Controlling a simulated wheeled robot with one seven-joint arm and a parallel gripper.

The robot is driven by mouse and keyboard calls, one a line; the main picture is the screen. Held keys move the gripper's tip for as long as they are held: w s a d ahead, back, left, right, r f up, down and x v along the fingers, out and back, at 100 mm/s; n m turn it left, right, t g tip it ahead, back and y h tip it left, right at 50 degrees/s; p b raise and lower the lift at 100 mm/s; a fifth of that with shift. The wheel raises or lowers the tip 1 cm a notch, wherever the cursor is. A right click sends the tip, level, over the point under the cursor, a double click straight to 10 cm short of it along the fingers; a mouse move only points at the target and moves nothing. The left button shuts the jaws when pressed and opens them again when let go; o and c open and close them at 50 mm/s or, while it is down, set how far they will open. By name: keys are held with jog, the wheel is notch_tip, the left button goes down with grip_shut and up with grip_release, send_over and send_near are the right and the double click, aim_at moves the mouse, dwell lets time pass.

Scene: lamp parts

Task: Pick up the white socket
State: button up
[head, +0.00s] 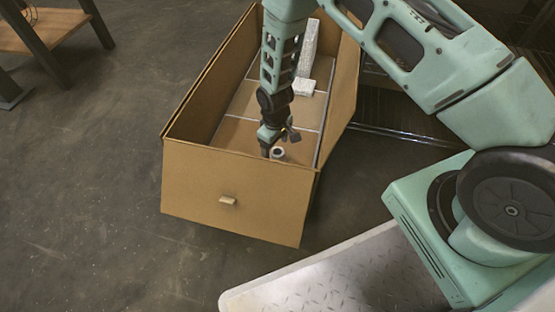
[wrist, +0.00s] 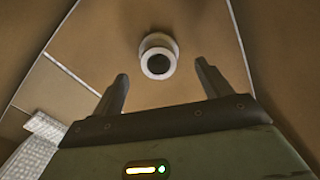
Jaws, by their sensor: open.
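The white socket (wrist: 158,56) is a short white cylinder with a dark round hole. It stands on the floor of the cardboard box (head: 236,190), close to the near wall; in the head view the socket (head: 278,152) shows just right of my gripper. My gripper (head: 268,150) reaches down into the box. In the wrist view my gripper (wrist: 162,72) has its two fingers spread wide and nothing between them. The socket lies beyond the fingertips, roughly centred between them, and appears apart from both. The exact gap is hard to judge.
A white textured block (head: 308,50) and a smaller white piece (head: 303,87) lie farther back in the box. The box's cardboard walls rise around my gripper. A wooden table (head: 48,28) stands at the far left. The grey floor (head: 90,170) left of the box is clear.

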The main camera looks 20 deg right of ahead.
aim_at(276, 153)
notch_tip(276, 153, down, 5)
jog(key=b, duration=0.3)
jog(key=shift+s+r, duration=0.1)
jog(key=shift+r, duration=0.2)
jog(key=c, duration=1.1)
jog(key=shift+o, duration=0.2)
jog(key=shift+r, duration=0.1)
